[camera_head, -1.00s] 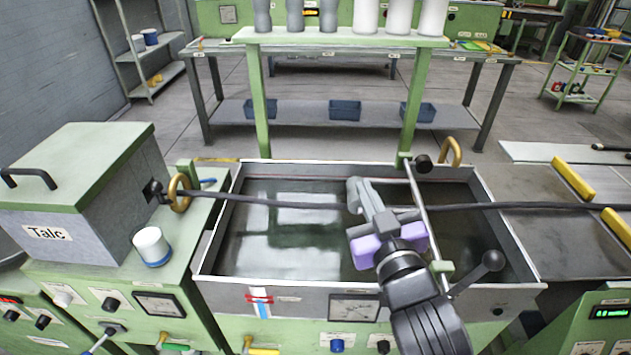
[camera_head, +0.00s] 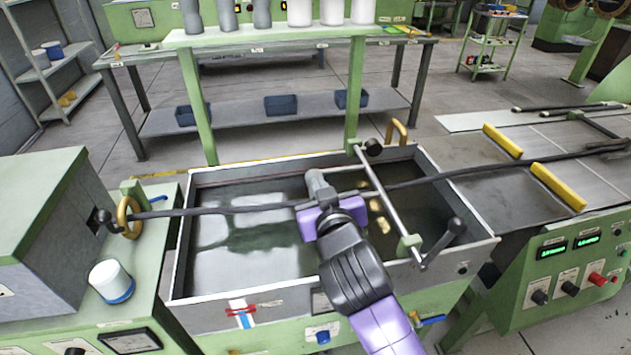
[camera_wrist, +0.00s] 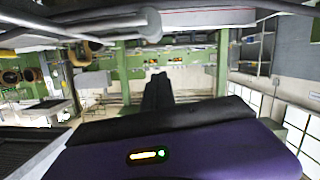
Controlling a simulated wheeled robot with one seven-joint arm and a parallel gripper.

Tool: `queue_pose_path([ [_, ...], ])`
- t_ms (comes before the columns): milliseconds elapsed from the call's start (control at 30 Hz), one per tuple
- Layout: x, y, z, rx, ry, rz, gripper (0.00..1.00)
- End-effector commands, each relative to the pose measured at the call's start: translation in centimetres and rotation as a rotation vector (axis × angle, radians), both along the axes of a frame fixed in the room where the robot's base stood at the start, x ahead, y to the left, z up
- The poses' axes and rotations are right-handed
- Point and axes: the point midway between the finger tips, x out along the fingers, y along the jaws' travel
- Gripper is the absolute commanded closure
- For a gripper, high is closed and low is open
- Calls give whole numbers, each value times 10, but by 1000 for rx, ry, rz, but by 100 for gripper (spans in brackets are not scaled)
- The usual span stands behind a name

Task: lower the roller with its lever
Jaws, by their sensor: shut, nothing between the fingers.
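The roller (camera_head: 381,195) is a thin silver bar lying across the right part of the grey water trough (camera_head: 208,297), from the back wall to the front wall. Its lever (camera_head: 441,243) is a dark arm with a round black knob, at the roller's front end, tilted up to the right. A black strand (camera_head: 245,209) runs across the trough and passes the roller. My gripper (camera_head: 316,180) is over the trough, left of the roller and apart from the lever. It is shut and empty. In the wrist view, its dark fingers (camera_wrist: 157,93) show together.
A brass ring (camera_head: 128,217) guides the strand at left, beside a white cup (camera_head: 111,281). A green rack (camera_head: 355,95) stands behind the trough. Yellow bars (camera_head: 558,186) lie on the right table. A control panel (camera_head: 570,270) is at front right.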

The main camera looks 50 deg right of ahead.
Motion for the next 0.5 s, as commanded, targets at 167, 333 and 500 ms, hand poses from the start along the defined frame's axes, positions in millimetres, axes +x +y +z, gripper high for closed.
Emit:
queue_pose_path([
  [167, 25, -19, -6, 0, 0, -3, 100],
  [333, 51, -39, -14, 1, 1, -2, 100],
  [500, 68, -53, -30, 1, 5, -1, 100],
])
